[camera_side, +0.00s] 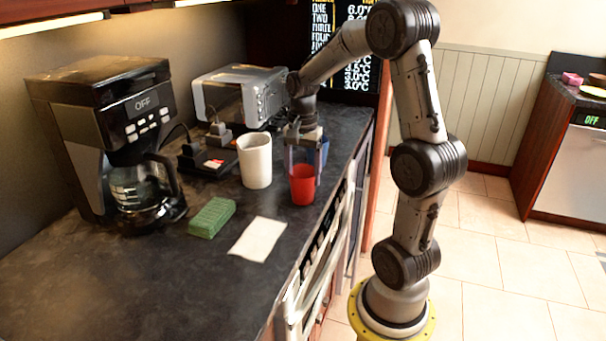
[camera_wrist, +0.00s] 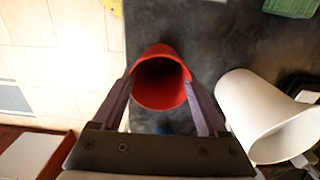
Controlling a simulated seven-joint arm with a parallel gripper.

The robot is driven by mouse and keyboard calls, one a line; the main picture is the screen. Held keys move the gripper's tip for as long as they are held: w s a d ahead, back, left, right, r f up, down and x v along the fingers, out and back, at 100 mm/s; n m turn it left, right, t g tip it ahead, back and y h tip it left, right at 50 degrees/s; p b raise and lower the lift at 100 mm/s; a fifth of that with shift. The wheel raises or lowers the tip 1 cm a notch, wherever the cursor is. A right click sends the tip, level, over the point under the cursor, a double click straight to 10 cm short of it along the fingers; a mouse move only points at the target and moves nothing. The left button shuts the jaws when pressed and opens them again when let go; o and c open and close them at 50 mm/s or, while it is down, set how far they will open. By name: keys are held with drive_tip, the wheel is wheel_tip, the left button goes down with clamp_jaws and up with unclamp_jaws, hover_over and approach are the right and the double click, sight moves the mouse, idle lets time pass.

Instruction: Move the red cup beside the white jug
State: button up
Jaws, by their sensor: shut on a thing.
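The red cup (camera_side: 303,186) is upright near the counter's front edge, to the right of the white jug (camera_side: 255,160) with a gap between them. My gripper (camera_side: 304,168) points down over the cup and is shut on it. In the wrist view the red cup (camera_wrist: 160,78) sits between the two fingers, its open mouth toward the camera. The white jug (camera_wrist: 265,115) shows there to the right, apart from the cup. I cannot tell whether the cup touches the counter.
A green sponge (camera_side: 212,217) and a white cloth or paper (camera_side: 258,239) lie on the dark counter (camera_side: 150,285). A coffee maker (camera_side: 110,140) stands at left and a toaster oven (camera_side: 240,95) at the back. A blue object (camera_side: 324,150) is behind my gripper. The near counter is clear.

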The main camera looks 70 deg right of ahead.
drive_tip(key=shift+f, duration=0.25)
drive_tip(key=shift+f, duration=0.1)
drive_tip(key=o, duration=1.2)
drive_tip(key=shift+o, duration=0.2)
wheel_tip(320, 180, up, 12)
drive_tip(key=s+a+f+n+t, duration=0.1)
drive_tip(key=s+a+n+t, duration=0.1)
drive_tip(key=s+a+n, duration=0.3)
drive_tip(key=s+a+f+n+t, duration=0.2)
drive_tip(key=s+a+n, duration=0.3)
drive_tip(key=a+n, duration=0.8)
drive_tip(key=a+t, duration=0.1)
drive_tip(key=a, duration=0.2)
drive_tip(key=shift+t, duration=0.3)
